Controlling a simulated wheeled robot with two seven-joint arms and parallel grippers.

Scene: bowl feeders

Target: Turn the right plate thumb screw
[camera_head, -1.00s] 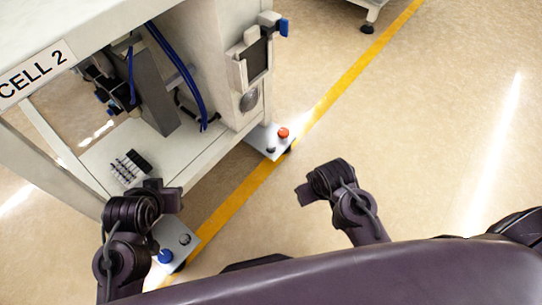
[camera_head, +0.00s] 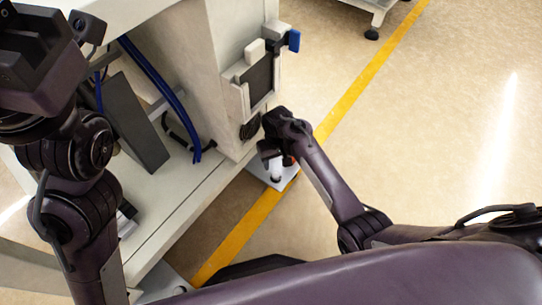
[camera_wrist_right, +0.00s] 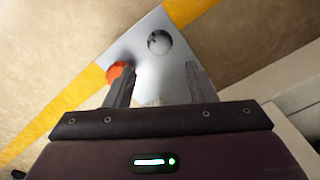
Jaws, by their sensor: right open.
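The right plate (camera_head: 262,172) is a light metal plate at the foot of the cabinet, partly hidden by my right gripper (camera_head: 268,158). In the right wrist view the plate (camera_wrist_right: 150,65) lies below the open fingers (camera_wrist_right: 158,82). A red-orange knob (camera_wrist_right: 119,71) shows beside the left finger, and a round shiny grey knob (camera_wrist_right: 159,42) lies beyond the fingertips. I cannot tell which of these is the thumb screw. Nothing is held between the fingers. My left gripper (camera_head: 45,62) is raised at the upper left, and its jaws cannot be made out.
The white cabinet (camera_head: 190,70) stands close to the right gripper, with a dark panel and blue latch (camera_head: 294,40) on its side. Blue hoses (camera_head: 160,75) hang inside it. A yellow floor line (camera_head: 345,105) runs past the plate. Open floor (camera_head: 430,130) lies to the right.

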